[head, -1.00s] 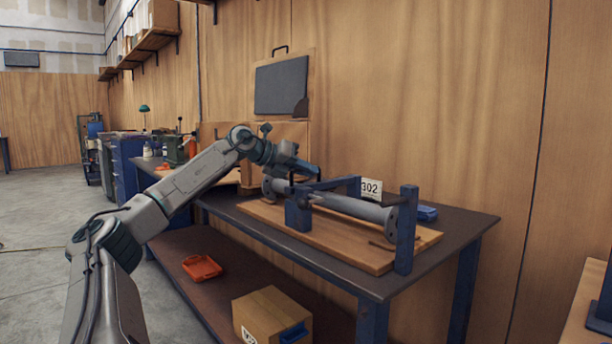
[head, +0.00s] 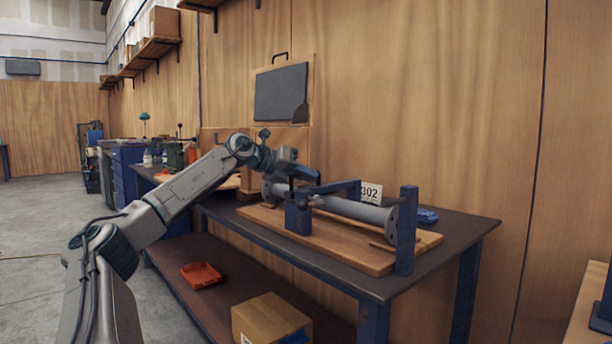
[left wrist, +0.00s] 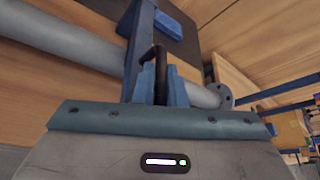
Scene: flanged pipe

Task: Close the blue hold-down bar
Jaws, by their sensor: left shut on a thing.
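The blue hold-down bar (head: 336,187) lies across the grey flanged pipe (head: 352,208), low and close to level, above the near blue post (head: 298,217). In the left wrist view the bar (left wrist: 142,40) crosses over the pipe (left wrist: 65,38). My left gripper (head: 302,182) is at the bar's near end, just above the near post. The left wrist view shows its fingers (left wrist: 160,82) shut on the bar's black handle (left wrist: 158,62). Whether the bar's end touches the post is hidden by the gripper. My right gripper is not in view.
The pipe fixture stands on a wooden board (head: 345,246) on a dark workbench (head: 462,232). A taller blue post (head: 406,230) stands at the right flange. A blue object (head: 427,215) and a 302 card (head: 371,192) are behind. An orange tray (head: 201,274) and a box (head: 270,320) are below.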

